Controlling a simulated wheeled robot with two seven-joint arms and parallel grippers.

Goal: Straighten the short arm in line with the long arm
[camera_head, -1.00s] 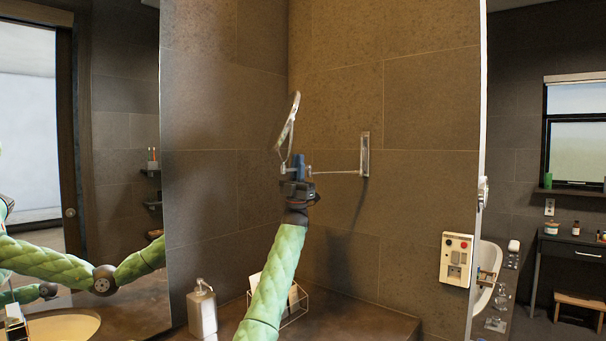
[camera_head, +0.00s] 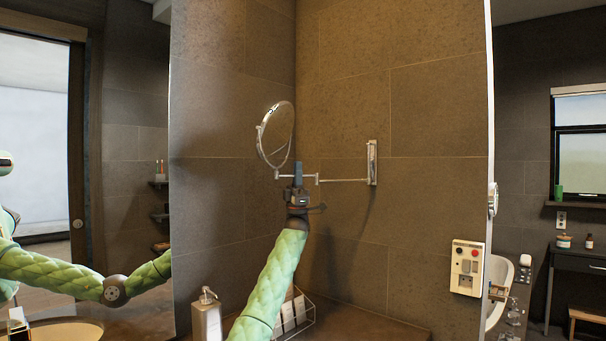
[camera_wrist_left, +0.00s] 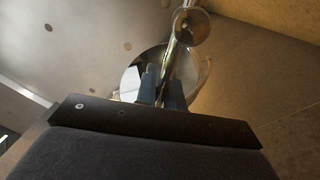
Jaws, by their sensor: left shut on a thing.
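A round vanity mirror (camera_head: 275,135) hangs on a jointed chrome arm from a wall bracket (camera_head: 372,163). The thin long arm (camera_head: 343,181) runs left from the bracket to an elbow joint (camera_head: 317,179). The short arm (camera_head: 308,175) goes on left from the elbow to the mirror's post, looking near level in the head view. My left gripper (camera_head: 298,172) is shut on the short arm, hiding its middle. In the left wrist view its fingers (camera_wrist_left: 162,88) sit around the chrome tube (camera_wrist_left: 178,50), with the mirror (camera_wrist_left: 203,72) behind. My right gripper is not in view.
A tiled wall (camera_head: 430,120) stands close behind the mirror arm. Below are a soap dispenser (camera_head: 206,316), a wire basket (camera_head: 300,312) and the dark counter (camera_head: 360,330). A switch panel (camera_head: 467,268) is on the right. The air left of the mirror is clear.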

